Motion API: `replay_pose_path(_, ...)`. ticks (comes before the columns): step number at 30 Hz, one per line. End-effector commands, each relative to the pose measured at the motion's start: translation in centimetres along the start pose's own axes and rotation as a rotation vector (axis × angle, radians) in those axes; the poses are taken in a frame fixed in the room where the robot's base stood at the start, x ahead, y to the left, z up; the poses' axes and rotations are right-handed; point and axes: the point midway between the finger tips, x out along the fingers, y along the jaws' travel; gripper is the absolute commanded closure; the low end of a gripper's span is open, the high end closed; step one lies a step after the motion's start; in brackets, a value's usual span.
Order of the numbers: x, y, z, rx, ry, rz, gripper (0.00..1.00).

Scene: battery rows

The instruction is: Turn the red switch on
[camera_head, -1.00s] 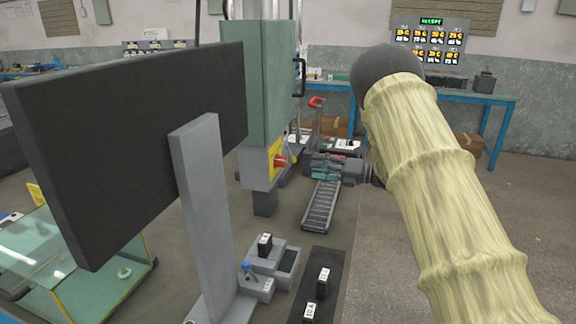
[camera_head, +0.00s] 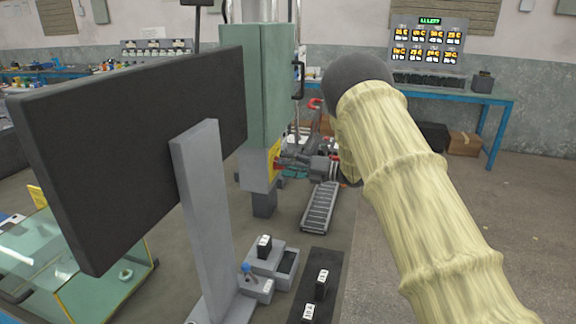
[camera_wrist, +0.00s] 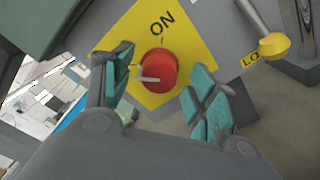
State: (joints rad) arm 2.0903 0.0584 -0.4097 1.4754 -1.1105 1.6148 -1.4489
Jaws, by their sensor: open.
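The red switch (camera_wrist: 158,72) is a round red knob with a pale pointer bar, on a yellow plate (camera_wrist: 185,30) marked ON. In the wrist view the pointer bar lies toward the left and the ON label is above. My gripper (camera_wrist: 160,95) is open, with one teal-padded finger on each side of the knob. I cannot tell whether either finger touches it. In the head view my gripper (camera_head: 293,165) is at the yellow plate on the grey box under the green cabinet (camera_head: 268,90), and it mostly hides the switch.
A yellow-ended lever (camera_wrist: 273,45) stands right of the plate in the wrist view. In the head view, a dark panel (camera_head: 130,150) on a grey post stands at left. A roller conveyor (camera_head: 320,207) and small black batteries (camera_head: 321,284) lie below.

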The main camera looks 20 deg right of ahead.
Motion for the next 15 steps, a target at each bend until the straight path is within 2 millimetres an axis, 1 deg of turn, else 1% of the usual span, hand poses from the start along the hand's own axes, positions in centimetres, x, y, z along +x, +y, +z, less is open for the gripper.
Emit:
replay_pose_path(3,-0.01,-0.01,-0.01,0.0,0.0,0.0,0.42)
replay_pose_path(5,-0.01,-0.01,-0.01,0.0,0.0,0.0,0.53)
replay_pose_path(9,-0.03,-0.01,0.0,0.0,0.0,0.0,0.78)
replay_pose_path(11,-0.03,-0.01,0.0,0.0,0.0,0.0,0.87)
replay_pose_path(15,-0.03,-0.02,0.0,0.002,0.0,-0.001,0.87)
